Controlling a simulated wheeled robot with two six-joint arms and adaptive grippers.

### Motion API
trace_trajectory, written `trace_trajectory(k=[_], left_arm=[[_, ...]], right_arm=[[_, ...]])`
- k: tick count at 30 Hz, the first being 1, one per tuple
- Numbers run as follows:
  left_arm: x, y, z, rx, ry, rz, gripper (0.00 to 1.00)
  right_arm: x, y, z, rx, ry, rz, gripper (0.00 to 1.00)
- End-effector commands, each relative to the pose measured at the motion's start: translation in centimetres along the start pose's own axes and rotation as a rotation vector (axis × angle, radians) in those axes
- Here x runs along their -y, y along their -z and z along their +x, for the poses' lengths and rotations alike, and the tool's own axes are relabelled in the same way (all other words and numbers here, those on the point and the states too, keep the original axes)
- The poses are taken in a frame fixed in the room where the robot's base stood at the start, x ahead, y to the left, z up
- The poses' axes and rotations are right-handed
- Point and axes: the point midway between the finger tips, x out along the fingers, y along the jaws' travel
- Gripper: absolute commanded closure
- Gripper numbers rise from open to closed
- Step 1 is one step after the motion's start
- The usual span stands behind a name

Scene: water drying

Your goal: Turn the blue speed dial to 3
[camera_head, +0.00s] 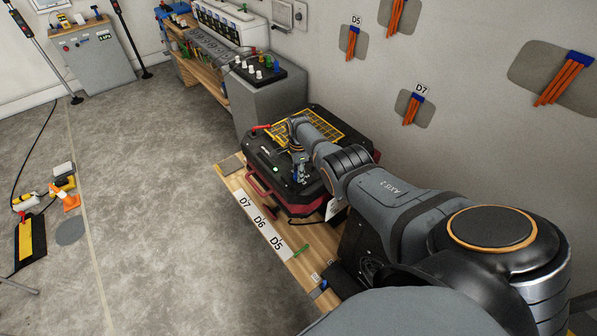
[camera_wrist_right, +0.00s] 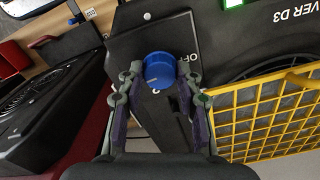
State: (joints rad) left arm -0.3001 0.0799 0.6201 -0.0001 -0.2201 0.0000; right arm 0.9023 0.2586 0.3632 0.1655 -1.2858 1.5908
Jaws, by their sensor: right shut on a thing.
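The blue speed dial (camera_wrist_right: 159,70) sits on a dark panel in the right wrist view, with white "OFF" lettering just right of it. My right gripper (camera_wrist_right: 160,82) has one finger on each side of the dial and is shut on it. Its pointer mark and exact setting cannot be read. In the head view my right gripper (camera_head: 300,165) reaches down onto the black and red machine (camera_head: 268,158), hiding the dial there. My left gripper is not in view.
A grey cabinet (camera_head: 262,103) stands behind.

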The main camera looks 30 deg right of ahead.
Motion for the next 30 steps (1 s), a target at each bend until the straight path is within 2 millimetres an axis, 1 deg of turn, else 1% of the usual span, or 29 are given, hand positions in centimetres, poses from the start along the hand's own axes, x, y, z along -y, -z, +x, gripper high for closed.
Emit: trace_trajectory(k=[9, 24, 25, 28, 30], left_arm=[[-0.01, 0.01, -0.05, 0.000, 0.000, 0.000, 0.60], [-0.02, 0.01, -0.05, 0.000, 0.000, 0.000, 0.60], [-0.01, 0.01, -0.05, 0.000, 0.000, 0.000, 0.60], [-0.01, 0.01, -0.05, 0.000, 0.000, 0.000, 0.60], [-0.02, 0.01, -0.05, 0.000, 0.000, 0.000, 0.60]], right_arm=[[0.05, 0.02, -0.04, -0.001, 0.001, 0.099, 0.97], [0.06, 0.02, -0.04, 0.000, 0.001, 0.116, 0.97], [0.06, 0.02, -0.04, 0.000, 0.001, 0.116, 0.63], [0.05, 0.02, -0.04, 0.000, 0.001, 0.115, 0.49], [0.05, 0.02, -0.04, 0.000, 0.001, 0.115, 0.42]])
